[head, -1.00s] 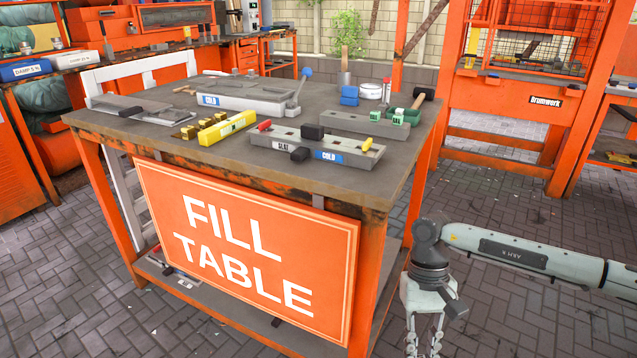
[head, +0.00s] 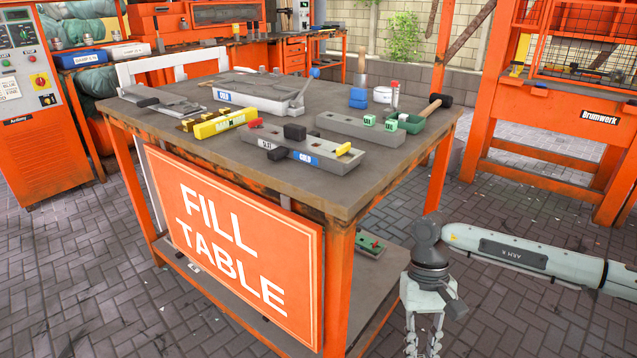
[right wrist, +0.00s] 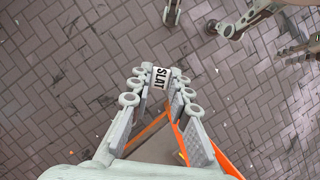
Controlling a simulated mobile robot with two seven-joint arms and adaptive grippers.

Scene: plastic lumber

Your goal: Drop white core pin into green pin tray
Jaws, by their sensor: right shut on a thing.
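My right gripper (head: 424,342) hangs low at the right of the head view, beside the table's right end and well below its top. Another green, tray-like thing (head: 369,243) with small red bits is on the lower shelf, partly hidden. I cannot tell which is the pin tray. My left gripper is out of view.
The paved floor (head: 400,205) right of the table is clear.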

